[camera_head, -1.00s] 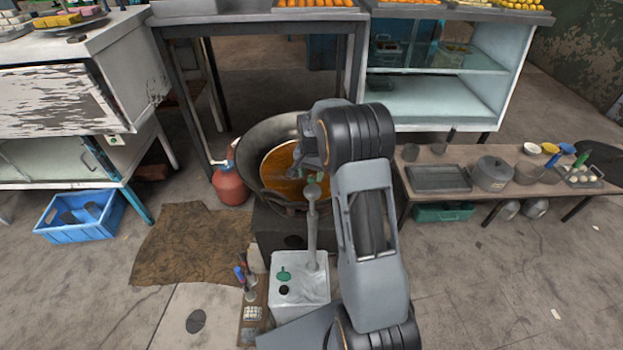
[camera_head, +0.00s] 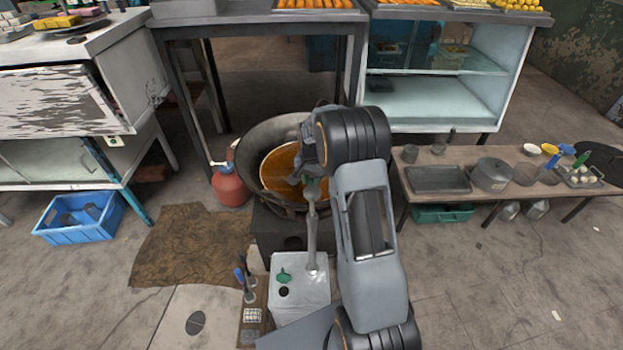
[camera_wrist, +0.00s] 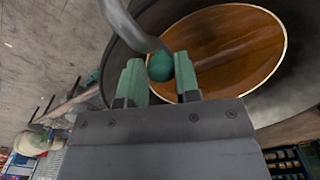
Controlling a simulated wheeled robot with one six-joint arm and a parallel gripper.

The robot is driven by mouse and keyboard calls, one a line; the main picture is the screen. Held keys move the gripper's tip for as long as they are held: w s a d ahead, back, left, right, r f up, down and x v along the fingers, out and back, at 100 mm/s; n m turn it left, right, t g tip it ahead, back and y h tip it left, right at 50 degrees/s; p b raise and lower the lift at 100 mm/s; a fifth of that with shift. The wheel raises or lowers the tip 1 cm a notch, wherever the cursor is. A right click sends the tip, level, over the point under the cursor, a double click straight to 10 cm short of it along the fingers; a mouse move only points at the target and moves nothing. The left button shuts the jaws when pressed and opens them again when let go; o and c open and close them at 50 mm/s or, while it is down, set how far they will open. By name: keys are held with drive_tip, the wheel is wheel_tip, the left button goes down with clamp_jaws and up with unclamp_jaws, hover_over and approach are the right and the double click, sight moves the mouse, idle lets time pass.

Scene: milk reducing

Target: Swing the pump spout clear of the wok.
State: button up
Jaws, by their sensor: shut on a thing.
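The wok (camera_head: 248,150) is wide and dark, with orange-brown liquid (camera_head: 277,168) inside a pale-edged ring. In front of it a grey hand pump (camera_head: 312,240) stands upright on a pale metal tin (camera_head: 300,296). My gripper (camera_wrist: 159,78) has green fingers closed around a green ball (camera_wrist: 160,66) at the end of a bent grey bar (camera_wrist: 133,24). The wok (camera_wrist: 292,75) lies behind them in the wrist view. In the head view, my wrist hides part of the wok's right side and the pump's top. A grey piece shows over the liquid; I cannot tell whether it is the spout.
A red gas cylinder (camera_head: 230,185) stands left of the wok. A low bench (camera_head: 450,160) with pots is on the right. A blue crate (camera_head: 80,218) and a brown mat (camera_head: 185,245) lie on the left floor. Blue-handled tools (camera_head: 247,283) stand beside the tin.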

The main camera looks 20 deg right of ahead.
clamp_jaws()
drive_tip(key=s+d+m, duration=0.3)
drive_tip(key=s+m, duration=0.4)
drive_tip(key=m, duration=0.2)
drive_tip(key=s+d+m+p, duration=0.1)
drive_tip(key=s+d+m, duration=0.1)
drive_tip(key=s+m, duration=0.6)
drive_tip(key=shift+s+d+m, duration=0.15)
drive_tip(key=shift+d+m, duration=0.25)
drive_tip(key=shift+m, duration=0.2)
drive_tip(key=shift+f, duration=0.15)
